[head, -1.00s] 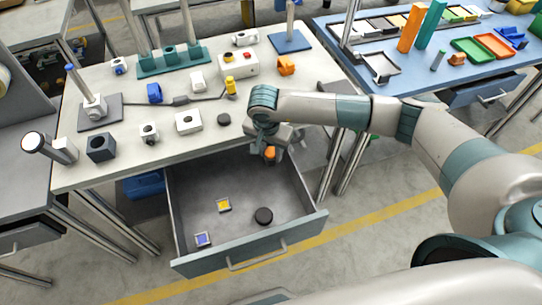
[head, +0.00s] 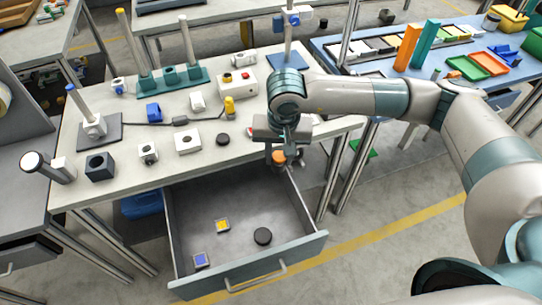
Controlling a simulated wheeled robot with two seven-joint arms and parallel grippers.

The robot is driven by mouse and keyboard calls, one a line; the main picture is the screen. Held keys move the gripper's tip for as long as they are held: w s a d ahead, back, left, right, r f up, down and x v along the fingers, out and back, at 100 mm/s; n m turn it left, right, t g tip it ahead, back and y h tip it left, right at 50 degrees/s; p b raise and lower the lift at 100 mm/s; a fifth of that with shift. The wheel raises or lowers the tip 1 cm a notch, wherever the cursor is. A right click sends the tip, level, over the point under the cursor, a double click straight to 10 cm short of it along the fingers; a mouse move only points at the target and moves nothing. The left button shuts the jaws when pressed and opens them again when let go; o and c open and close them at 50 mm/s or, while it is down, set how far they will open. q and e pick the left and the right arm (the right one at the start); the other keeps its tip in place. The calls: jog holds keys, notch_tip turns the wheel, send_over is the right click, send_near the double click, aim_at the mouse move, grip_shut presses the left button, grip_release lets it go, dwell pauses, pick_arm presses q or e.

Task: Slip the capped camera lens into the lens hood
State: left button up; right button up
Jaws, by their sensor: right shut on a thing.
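My right gripper (head: 280,152) is shut on a small round orange thing (head: 279,158), which I cannot clearly identify as the capped lens. It is held near the table's front edge, over the back right part of the open drawer (head: 232,277). The fingers and wrist partly hide it. A low black round piece (head: 263,236) lies in the drawer, and a smaller dark round piece (head: 222,139) stands on the table. I cannot tell for certain which piece is the lens hood. My left gripper is out of view.
The drawer also holds a yellow framed square (head: 222,226) and a blue framed square (head: 201,260). On the white table (head: 130,185) are a white block with a hole (head: 187,143), a dark grey block (head: 99,166) and a teal rack (head: 170,88). A blue table (head: 455,95) stands right.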

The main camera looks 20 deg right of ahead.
jog(key=s+d+r+n, duration=0.2)
jog(key=s+r+n, duration=0.2)
jog(key=s+r, duration=0.3)
jog(key=shift+s+d+r, duration=0.15)
jog(key=shift+d+r, duration=0.2)
jog(key=shift+r, duration=0.1)
